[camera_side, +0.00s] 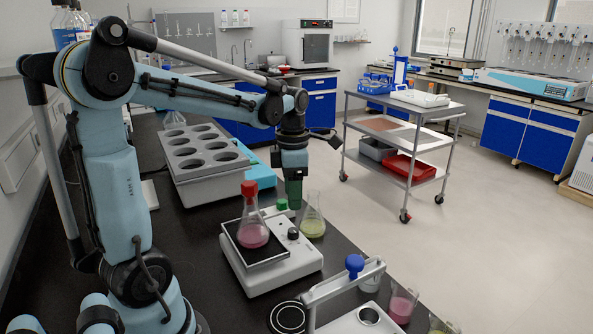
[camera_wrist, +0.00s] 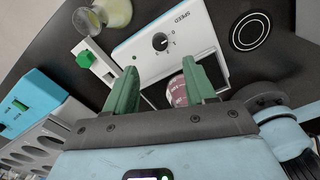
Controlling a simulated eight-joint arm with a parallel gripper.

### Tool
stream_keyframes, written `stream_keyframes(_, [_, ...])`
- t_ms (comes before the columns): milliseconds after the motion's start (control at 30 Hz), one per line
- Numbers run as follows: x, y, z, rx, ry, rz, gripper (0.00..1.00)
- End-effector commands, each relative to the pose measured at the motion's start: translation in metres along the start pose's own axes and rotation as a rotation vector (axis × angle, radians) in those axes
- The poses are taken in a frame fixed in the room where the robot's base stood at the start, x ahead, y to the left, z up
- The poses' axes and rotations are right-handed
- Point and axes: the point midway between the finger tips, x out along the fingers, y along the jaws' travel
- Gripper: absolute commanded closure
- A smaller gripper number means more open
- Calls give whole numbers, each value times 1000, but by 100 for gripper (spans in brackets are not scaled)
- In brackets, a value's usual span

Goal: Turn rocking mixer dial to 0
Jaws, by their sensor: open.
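The rocking mixer (camera_side: 285,268) is a white box on the black bench. Its small black dial (camera_side: 293,233) is on the top face; the dial also shows in the wrist view (camera_wrist: 160,41), by the word SPEED. The scale marks and pointer are too small to read surely. My gripper (camera_side: 294,205) points down just behind the dial in the side view, above it. In the wrist view my green fingers (camera_wrist: 160,66) are spread apart and empty, with the dial beyond their tips. A red-capped flask of pink liquid (camera_side: 252,236) stands on the mixer's dark platform, partly hidden in the wrist view.
A flask of yellow-green liquid (camera_side: 313,226) stands close behind the mixer. A small white device with a green knob (camera_wrist: 86,60) is beside it. A grey block with round wells (camera_side: 203,155) lies behind. A framed stand with a blue knob (camera_side: 355,264) is in front.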

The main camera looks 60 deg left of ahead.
Motion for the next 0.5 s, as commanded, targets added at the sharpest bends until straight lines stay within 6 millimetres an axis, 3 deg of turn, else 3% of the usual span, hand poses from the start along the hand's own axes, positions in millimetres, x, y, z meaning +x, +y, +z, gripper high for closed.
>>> stream_keyframes(200, [-22, 0, 0, 0, 0, 0, 45])
stream_keyframes(500, [-28, 0, 0, 0, 0, 0, 45])
